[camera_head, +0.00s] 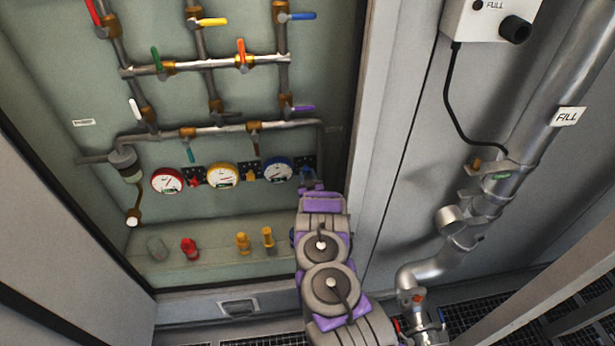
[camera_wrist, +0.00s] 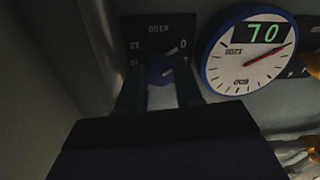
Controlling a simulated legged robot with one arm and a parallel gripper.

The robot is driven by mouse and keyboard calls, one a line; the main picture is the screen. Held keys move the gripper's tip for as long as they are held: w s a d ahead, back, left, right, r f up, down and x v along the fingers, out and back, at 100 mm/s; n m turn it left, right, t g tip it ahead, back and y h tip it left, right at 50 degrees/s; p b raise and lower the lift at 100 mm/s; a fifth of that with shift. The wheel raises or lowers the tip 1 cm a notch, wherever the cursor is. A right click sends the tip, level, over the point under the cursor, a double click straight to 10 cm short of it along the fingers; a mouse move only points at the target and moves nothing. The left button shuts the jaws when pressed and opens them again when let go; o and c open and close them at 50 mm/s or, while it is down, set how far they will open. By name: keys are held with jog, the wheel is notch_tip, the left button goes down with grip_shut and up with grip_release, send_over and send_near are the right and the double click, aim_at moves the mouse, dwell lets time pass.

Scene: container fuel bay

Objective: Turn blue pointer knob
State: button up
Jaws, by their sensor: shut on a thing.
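The blue pointer knob (camera_wrist: 160,72) sits on a dark marked plate (camera_wrist: 150,32) beside the blue-rimmed gauge (camera_wrist: 248,50) in the wrist view. My gripper (camera_wrist: 159,88) is shut on the knob, with one dark finger on each side of it. The fingers hide part of the knob. The gauge has a red needle and green digits that look like 70. In the head view the blue-rimmed gauge (camera_head: 278,171) is the rightmost of three, and my gripper (camera_head: 312,182) reaches the panel just right of it. The knob is mostly hidden there.
A red gauge (camera_head: 167,181) and a yellow gauge (camera_head: 222,175) are further left. Pipes with coloured valve handles (camera_head: 211,22) are above. A ledge (camera_head: 210,262) below holds red and yellow fittings. The bay's right frame (camera_head: 375,100) stands close to my arm.

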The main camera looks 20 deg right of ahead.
jog(key=m+b, duration=0.1)
jog(key=m, duration=0.3)
jog(key=shift+f+b, duration=0.1)
jog(key=shift+b, duration=0.3)
jog(key=shift+a+m+b, duration=0.1)
jog(key=shift+m+b, duration=0.45)
jog(key=shift+m, duration=1.25)
jog(key=o, duration=0.8)
jog(key=shift+c, duration=0.2)
jog(key=p+v, duration=0.4)
jog(key=v, duration=1.3)
